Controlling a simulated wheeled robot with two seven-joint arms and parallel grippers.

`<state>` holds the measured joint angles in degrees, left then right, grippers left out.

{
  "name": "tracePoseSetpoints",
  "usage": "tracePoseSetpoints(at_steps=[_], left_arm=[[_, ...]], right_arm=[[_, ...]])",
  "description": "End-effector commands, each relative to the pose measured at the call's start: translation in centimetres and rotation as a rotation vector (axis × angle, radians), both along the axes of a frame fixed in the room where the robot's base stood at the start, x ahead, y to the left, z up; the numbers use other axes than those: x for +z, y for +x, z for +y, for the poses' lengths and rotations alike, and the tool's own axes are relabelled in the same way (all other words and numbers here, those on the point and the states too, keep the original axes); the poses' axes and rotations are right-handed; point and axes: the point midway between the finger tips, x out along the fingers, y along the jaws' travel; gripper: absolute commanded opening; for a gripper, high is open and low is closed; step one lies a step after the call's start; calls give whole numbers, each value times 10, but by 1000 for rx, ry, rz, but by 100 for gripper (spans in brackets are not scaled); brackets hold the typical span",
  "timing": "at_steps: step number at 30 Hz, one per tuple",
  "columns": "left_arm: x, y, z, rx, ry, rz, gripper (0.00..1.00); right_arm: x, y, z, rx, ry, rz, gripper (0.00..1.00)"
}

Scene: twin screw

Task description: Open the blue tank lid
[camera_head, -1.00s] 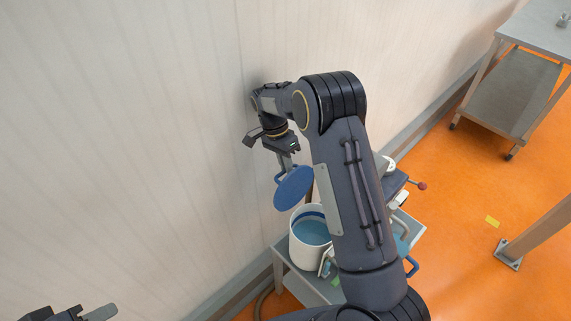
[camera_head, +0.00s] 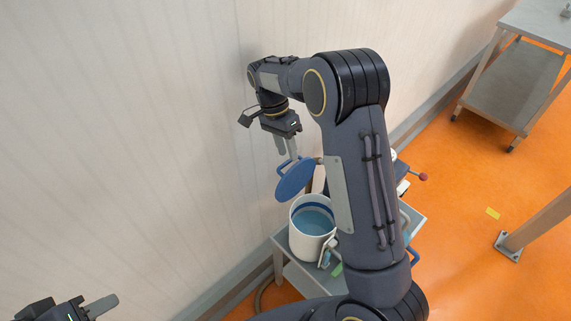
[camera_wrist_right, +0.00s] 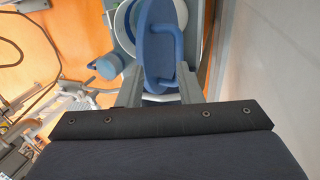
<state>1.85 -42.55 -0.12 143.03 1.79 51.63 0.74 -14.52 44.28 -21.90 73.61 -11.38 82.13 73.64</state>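The white tank (camera_head: 301,244) with a blue inner rim stands on a small grey cart, its mouth uncovered and bluish inside. The blue lid (camera_head: 295,182) is tilted up above the tank's mouth, with its handle on the side facing my right gripper. My right gripper (camera_head: 287,152) is just above the handle, fingers pointing down. My left gripper (camera_head: 100,306) is at the bottom left, far from the tank, partly cut off.
The grey cart (camera_head: 284,257) stands against the pale wall (camera_head: 130,130). A red-knobbed lever (camera_head: 422,177) shows right of my right arm, which hides part of the cart. A metal table (camera_head: 520,85) is at the top right. The orange floor between is mostly clear.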

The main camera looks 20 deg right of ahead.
Motion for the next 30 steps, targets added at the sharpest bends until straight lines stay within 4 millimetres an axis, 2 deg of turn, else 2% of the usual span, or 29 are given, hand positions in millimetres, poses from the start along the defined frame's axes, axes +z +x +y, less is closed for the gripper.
tracePoseSetpoints(at_steps=[5, 9, 15, 21, 30], left_arm=[[-10, 0, 0, 0, 0, 0, 36], [-18, 0, 0, 0, 0, 0, 36], [-24, 0, 0, 0, 0, 0, 36], [-26, 0, 0, 0, 0, 0, 36], [-26, 0, 0, 0, 0, 0, 36]], right_arm=[[35, -27, 13, 2, 2, -6, 33], [47, -56, 27, 3, 2, -5, 33], [62, -88, 43, 2, 1, -4, 33], [71, -103, 50, 0, -1, -1, 33], [72, -105, 51, -2, -2, -1, 33]])
